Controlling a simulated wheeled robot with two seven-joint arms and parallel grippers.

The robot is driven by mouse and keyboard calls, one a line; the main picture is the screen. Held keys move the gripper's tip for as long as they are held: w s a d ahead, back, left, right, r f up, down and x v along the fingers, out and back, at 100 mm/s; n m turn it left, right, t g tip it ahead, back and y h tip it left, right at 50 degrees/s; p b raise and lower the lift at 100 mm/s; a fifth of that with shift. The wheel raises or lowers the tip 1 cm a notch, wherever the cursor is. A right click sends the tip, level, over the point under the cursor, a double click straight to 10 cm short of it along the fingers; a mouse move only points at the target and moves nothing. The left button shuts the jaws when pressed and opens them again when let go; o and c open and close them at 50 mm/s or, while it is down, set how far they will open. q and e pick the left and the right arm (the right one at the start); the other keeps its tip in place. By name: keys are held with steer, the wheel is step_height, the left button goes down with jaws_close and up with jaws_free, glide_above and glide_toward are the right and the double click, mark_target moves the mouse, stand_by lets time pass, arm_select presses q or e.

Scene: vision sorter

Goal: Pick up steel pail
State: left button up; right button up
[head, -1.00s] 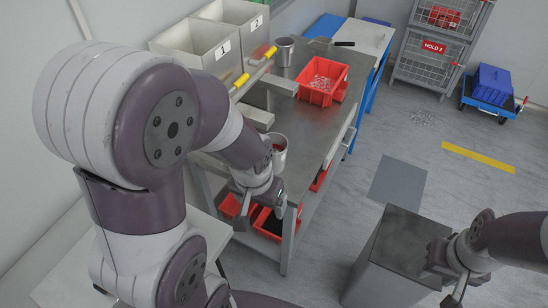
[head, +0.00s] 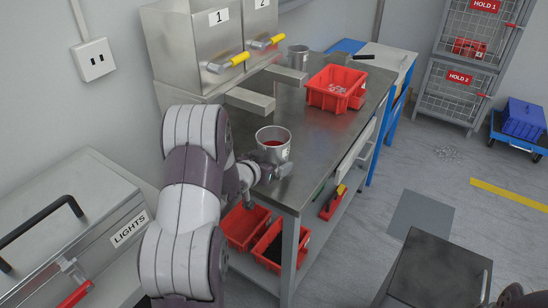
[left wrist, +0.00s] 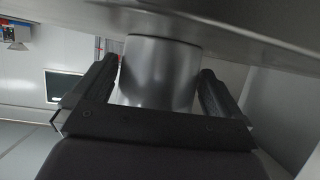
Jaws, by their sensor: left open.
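A steel pail (head: 273,146) with something red inside stands upright near the front left edge of the steel workbench (head: 325,125). My left gripper (head: 266,172) is open at the pail's near side, low by its wall. In the left wrist view the pail (left wrist: 160,72) shows as a smooth grey cylinder between the two open fingers (left wrist: 158,88). I cannot tell whether the fingers touch it. A second steel pail (head: 298,57) stands farther back on the bench. Only part of my right arm shows at the lower right corner; its fingers are out of view.
Metal hoppers 1 (head: 205,40) and 2 (head: 258,20), with yellow-handled levers, stand left of the bench, their chutes jutting over it. A red bin (head: 330,100) sits behind the pail. More red bins (head: 243,226) lie on the lower shelf. Bench surface right of the pail is clear.

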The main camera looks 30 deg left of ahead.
arm_select(q)
steer(key=shift+w, duration=0.2)
steer(key=shift+c, duration=0.3)
steer(key=shift+s, duration=0.1)
steer(key=c, duration=1.5)
steer(key=shift+r, duration=0.15)
